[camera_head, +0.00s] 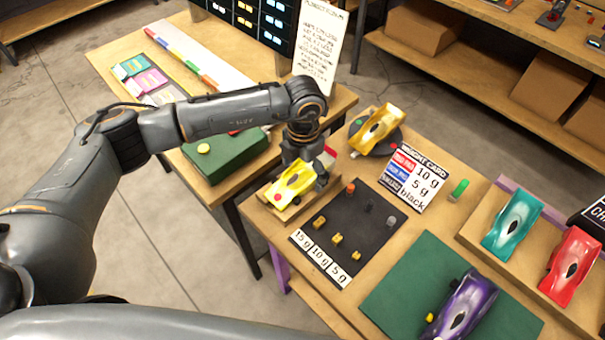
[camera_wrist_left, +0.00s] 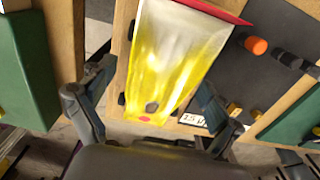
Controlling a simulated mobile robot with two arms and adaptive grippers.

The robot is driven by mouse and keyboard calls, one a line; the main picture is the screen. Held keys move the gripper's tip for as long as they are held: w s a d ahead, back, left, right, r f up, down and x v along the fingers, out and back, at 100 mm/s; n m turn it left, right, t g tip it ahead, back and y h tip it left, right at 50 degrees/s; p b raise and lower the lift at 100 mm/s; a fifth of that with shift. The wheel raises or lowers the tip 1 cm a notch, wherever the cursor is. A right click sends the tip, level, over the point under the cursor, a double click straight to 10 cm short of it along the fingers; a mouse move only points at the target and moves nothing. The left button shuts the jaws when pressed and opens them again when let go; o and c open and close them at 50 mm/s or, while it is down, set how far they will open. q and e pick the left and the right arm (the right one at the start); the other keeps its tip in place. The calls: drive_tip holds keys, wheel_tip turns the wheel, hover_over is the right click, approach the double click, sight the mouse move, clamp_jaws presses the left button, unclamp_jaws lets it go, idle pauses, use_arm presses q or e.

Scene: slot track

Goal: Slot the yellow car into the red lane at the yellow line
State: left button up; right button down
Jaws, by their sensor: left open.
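A yellow car (camera_head: 294,183) with a whitish rear part sits on a small wooden block at the near left corner of the right table. It also fills the middle of the left wrist view (camera_wrist_left: 175,60). A second yellow car (camera_head: 377,128) sits on a dark round stand behind it. My left gripper (camera_head: 303,165) is open over the first car's rear; in the left wrist view its fingers lie on either side of the car, and I cannot tell whether they touch it. A long white board with a coloured strip (camera_head: 183,48) lies on the left table; no red lane is clearly readable.
A green box (camera_head: 226,158) stands on the left table under my left arm. A dark mat (camera_head: 352,229) with several small weights lies right of the car. A purple car (camera_head: 468,305) is on a green mat; teal (camera_head: 513,222) and red (camera_head: 570,265) cars stand at right. A gap separates the tables.

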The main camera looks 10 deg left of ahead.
use_arm(q)
drive_tip(key=c, duration=1.3)
drive_tip(key=shift+c, duration=0.3)
drive_tip(key=shift+r, duration=0.15)
